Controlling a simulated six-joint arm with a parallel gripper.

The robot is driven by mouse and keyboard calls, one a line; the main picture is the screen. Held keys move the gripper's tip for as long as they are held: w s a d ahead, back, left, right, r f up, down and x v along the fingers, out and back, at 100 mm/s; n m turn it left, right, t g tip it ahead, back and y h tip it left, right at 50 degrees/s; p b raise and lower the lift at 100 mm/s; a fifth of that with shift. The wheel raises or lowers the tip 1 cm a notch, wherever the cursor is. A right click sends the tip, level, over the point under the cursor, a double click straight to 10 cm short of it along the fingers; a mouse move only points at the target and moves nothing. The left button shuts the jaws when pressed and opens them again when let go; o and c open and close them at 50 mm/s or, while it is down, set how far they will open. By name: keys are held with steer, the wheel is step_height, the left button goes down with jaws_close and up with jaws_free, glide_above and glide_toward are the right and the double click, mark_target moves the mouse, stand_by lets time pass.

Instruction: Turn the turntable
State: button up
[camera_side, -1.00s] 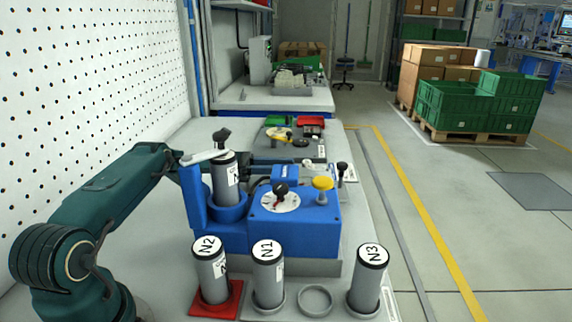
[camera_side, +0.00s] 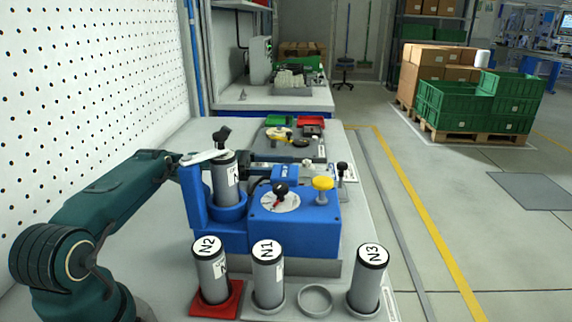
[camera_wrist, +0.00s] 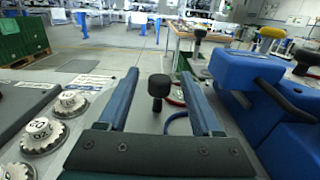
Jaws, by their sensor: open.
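My gripper (camera_wrist: 160,73) shows open in the wrist view, its two blue fingers spread apart. A black knob on a short stem (camera_wrist: 158,87) appears between the fingers, apart from both. I cannot tell whether this knob belongs to the turntable. In the side view my gripper is mostly hidden behind the blue station and its grey cylinder. The blue station (camera_side: 317,222) carries a white disc (camera_side: 268,203) with a black knob and red mark, and a yellow knob (camera_side: 323,183). No part is clearly recognisable as the turntable.
Cylinders N2 (camera_side: 211,272), N1 (camera_side: 268,275) and N3 (camera_side: 367,284) stand upright in front, with an empty ring holder (camera_side: 315,299) between N1 and N3. Several ribbed round pieces (camera_wrist: 42,134) lie left of my gripper. Blue housing (camera_wrist: 240,72) stands close on the right.

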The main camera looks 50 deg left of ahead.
mark_target(261, 182)
steer(key=shift+v, duration=2.6)
steer(key=w+d+r+m+g+y, duration=0.35)
steer(key=d+r+m+g, duration=0.25)
steer(key=d+r+m, duration=0.5)
steer(key=shift+w+a+f+m+g+y, duration=0.15)
steer(key=shift+a+f+m+g+y, duration=0.7)
steer(key=shift+f+y, duration=1.05)
steer(key=shift+w+a+f+m+g+y, duration=0.15)
steer(key=shift+a+f+m+g+y, duration=0.2)
steer(key=shift+a+f+m+y, duration=1.45)
steer(key=shift+w+a+f+m+g+y, duration=0.2)
steer(key=shift+f+m+g+y, duration=0.5)
steer(key=shift+f+y, duration=1.35)
steer(key=shift+r+y, duration=0.6)
steer(key=shift+r, duration=0.05)
